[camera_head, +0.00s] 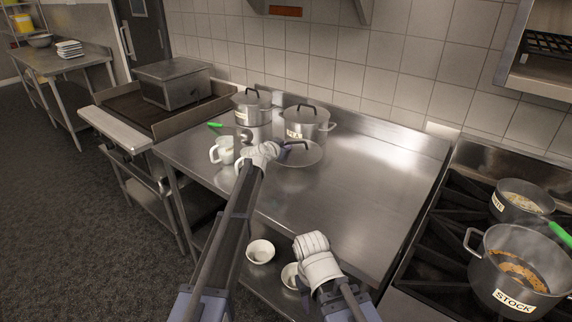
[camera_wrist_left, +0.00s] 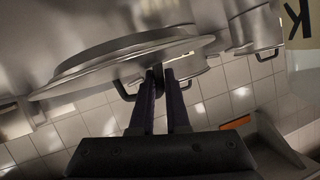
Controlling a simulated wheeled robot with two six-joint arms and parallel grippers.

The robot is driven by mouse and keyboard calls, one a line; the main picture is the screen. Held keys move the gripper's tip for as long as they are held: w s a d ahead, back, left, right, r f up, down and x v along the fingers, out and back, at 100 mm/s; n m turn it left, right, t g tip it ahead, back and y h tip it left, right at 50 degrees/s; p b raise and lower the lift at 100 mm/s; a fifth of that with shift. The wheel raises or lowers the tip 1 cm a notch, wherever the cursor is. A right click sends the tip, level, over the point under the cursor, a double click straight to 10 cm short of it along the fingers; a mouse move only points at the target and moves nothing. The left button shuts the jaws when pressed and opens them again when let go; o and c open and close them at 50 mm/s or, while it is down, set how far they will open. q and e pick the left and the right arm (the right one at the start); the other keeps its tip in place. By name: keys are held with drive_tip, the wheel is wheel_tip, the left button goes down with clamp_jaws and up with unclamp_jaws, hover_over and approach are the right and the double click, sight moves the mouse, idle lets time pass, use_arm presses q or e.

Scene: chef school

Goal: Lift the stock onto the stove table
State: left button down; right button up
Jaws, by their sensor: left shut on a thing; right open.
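The stock pot (camera_head: 482,277), labelled STOCK, stands uncovered on the stove (camera_head: 424,262) at the right, with brown contents and a green handle (camera_head: 561,234) at its rim. The steel table (camera_head: 375,180) lies left of the stove. My left gripper (camera_head: 284,149) is over this table, shut on the dark handle of a round steel lid (camera_head: 305,158). In the left wrist view the fingers (camera_wrist_left: 161,76) close at the lid (camera_wrist_left: 110,52). I cannot tell whether the lid touches the table. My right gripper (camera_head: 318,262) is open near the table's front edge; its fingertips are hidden.
A smaller pot (camera_head: 522,203) stands behind the stock pot. Bowls (camera_head: 260,251) sit below. The table's right half is clear.

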use_arm(q)
drive_tip(key=shift+f, duration=0.45)
wheel_tip(320, 180, down, 4)
drive_tip(key=b, duration=0.3)
drive_tip(key=shift+r+b, duration=0.25)
drive_tip(key=shift+b, duration=0.1)
drive_tip(key=shift+f, duration=0.2)
drive_tip(key=c, duration=0.9)
unclamp_jaws()
drive_tip(key=shift+r, duration=0.1)
